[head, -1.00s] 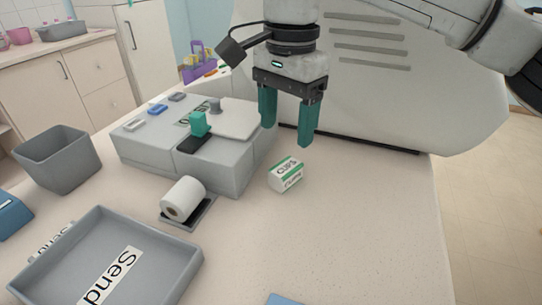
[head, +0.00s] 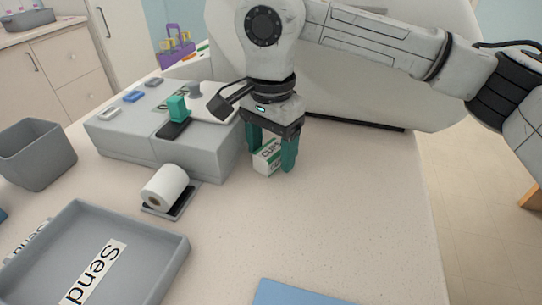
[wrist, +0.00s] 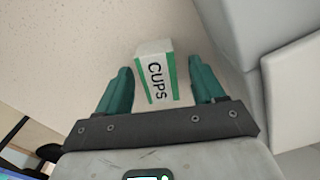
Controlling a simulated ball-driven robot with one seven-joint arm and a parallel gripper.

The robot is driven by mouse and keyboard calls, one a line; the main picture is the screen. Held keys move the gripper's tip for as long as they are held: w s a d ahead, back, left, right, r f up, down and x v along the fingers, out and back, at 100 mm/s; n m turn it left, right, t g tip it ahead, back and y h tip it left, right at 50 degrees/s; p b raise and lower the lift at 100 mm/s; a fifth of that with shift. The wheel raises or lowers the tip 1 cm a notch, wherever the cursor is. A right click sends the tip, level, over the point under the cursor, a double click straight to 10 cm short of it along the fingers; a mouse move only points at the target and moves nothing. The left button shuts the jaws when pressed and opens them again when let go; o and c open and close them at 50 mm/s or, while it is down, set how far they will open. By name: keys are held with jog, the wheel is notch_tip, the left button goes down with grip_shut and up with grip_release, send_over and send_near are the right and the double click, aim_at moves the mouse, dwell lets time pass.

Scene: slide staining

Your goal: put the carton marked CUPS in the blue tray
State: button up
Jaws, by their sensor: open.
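The carton marked CUPS (head: 267,157) is a small white box with green edges, standing on the table beside the grey machine. In the wrist view the carton (wrist: 156,74) lies between the two teal fingers, its lettering readable, with gaps on both sides. My gripper (head: 271,160) is open and lowered around the carton; it also shows in the wrist view (wrist: 163,90). One finger hides part of the carton in the head view. A blue flat thing (head: 305,292), possibly the blue tray, shows only partly at the bottom edge of the head view.
A grey machine (head: 190,150) with a teal block stands left of my gripper. A paper roll (head: 165,187) sits before it. A grey tray marked Send (head: 150,262) and a grey bin (head: 38,155) are at left. The table's right front is clear.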

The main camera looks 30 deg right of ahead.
jog(key=shift+f, duration=0.35)
jog(key=c, duration=1.1)
jog(key=shift+r, duration=0.15)
